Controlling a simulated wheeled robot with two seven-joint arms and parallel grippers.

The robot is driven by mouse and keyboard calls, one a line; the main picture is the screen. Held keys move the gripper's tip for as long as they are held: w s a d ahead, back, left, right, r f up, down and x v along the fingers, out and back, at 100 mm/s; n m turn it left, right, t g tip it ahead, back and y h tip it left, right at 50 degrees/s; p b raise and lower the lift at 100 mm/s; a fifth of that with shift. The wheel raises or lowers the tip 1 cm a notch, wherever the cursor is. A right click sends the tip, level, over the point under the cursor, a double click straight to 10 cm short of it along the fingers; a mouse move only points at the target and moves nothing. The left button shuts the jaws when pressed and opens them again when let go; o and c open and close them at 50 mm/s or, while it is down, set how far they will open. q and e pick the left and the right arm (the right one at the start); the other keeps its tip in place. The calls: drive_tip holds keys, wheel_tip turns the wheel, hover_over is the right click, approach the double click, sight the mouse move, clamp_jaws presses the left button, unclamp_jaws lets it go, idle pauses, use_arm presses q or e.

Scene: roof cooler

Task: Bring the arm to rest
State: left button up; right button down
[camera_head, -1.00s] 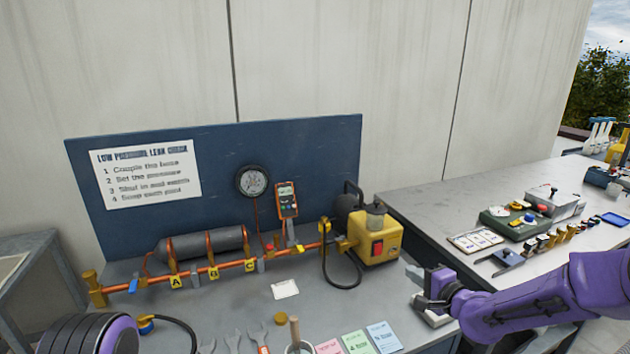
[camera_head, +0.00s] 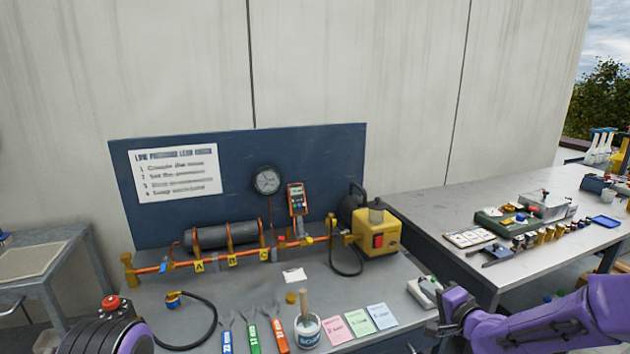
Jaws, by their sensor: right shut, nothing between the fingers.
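My right arm (camera_head: 540,325) is purple and comes in from the lower right. Its gripper (camera_head: 440,326) is shut and empty, at the front right end of the workbench, close to a small white and grey device (camera_head: 423,291). I cannot tell whether they touch. At the lower left a purple and black part of my left arm (camera_head: 118,335) shows; the left gripper is not in view.
The bench holds a copper pipe rig (camera_head: 215,262), a yellow pump (camera_head: 377,238), a black hose (camera_head: 205,325), a white pot (camera_head: 307,330) and coloured cards (camera_head: 358,320). A blue board (camera_head: 330,170) stands behind. A second table (camera_head: 430,208) with parts stands right.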

drive_tip(key=s+d+f+n+g+h, duration=0.1)
drive_tip(key=s+f+n+g+h, duration=0.35)
drive_tip(key=s+f, duration=1.65)
drive_tip(key=s+f+g+h, duration=0.1)
drive_tip(key=s+f+g, duration=0.2)
drive_tip(key=s, duration=0.8)
drive_tip(key=s+d+f+n+g+h, duration=0.1)
drive_tip(key=s+f+g, duration=0.3)
drive_tip(key=s, duration=0.8)
drive_tip(key=shift+s+d+f+h, duration=0.15)
drive_tip(key=shift+f+h, duration=0.2)
drive_tip(key=shift+h, duration=0.2)
